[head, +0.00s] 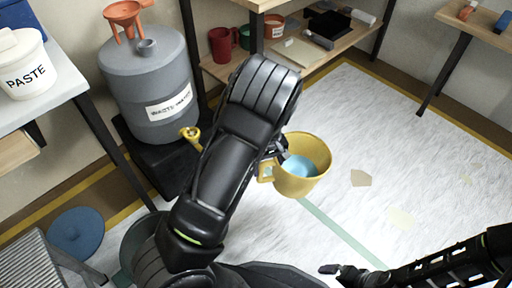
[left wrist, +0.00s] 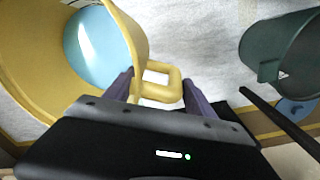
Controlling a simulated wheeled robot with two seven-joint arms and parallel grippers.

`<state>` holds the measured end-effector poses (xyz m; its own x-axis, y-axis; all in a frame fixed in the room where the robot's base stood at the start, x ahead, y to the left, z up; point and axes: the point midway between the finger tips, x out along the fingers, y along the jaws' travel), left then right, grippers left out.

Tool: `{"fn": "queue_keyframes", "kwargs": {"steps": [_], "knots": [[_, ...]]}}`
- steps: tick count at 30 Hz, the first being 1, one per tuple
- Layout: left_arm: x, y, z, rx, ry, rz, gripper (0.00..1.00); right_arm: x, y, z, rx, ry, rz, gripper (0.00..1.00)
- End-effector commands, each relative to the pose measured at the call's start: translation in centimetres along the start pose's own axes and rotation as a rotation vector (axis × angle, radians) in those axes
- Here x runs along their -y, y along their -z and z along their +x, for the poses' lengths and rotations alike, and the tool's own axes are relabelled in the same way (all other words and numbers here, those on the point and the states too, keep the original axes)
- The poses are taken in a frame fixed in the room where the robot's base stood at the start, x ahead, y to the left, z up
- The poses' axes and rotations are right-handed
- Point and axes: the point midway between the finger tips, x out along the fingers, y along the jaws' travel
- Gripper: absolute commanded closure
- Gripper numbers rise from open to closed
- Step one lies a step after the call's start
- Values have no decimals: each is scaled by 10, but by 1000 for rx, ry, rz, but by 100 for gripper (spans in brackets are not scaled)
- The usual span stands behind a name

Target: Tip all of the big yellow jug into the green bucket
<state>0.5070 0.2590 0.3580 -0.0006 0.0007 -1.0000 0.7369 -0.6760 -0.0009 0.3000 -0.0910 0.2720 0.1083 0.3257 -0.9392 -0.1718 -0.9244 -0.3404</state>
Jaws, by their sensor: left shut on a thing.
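The big yellow jug (head: 318,148) is held above the floor right of my left forearm in the head view, with light blue liquid inside. In the left wrist view the jug (left wrist: 138,40) fills the upper left. My left gripper (left wrist: 160,88) is shut on its handle; in the head view the arm mostly hides this grip. The dark green bucket (left wrist: 258,70) stands at the right of the left wrist view, apart from the jug. In the head view the bucket (head: 128,256) is largely hidden behind my left arm. My right gripper (head: 345,272) is low at right, its jaw gap unclear.
A grey waste drum (head: 150,75) with an orange funnel (head: 125,14) stands at left. A paste tub (head: 22,70) sits on the left table. A blue disc (head: 76,234) lies on the floor near a step (head: 28,262). The pale floor at right is mostly open, with scraps.

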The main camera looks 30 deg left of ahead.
Motion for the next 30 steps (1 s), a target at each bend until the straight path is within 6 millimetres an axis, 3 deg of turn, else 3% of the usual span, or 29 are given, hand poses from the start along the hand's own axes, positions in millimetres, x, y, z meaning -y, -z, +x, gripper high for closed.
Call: {"fn": "queue_keyframes", "kwargs": {"steps": [1,9,15,21,30], "knots": [[-11,7,-20,-8,-11,108,100,0,0,0,0,0,0,0],[-50,30,-120,-12,-9,619,100,0,0,0,0,0,0,0],[-83,39,-186,-11,-6,767,100,0,0,0,0,0,0,0],[-109,31,-222,-6,-5,814,100,0,0,0,0,0,0,0],[-116,23,-228,-4,-4,830,100,0,0,0,0,0,0,0]]}}
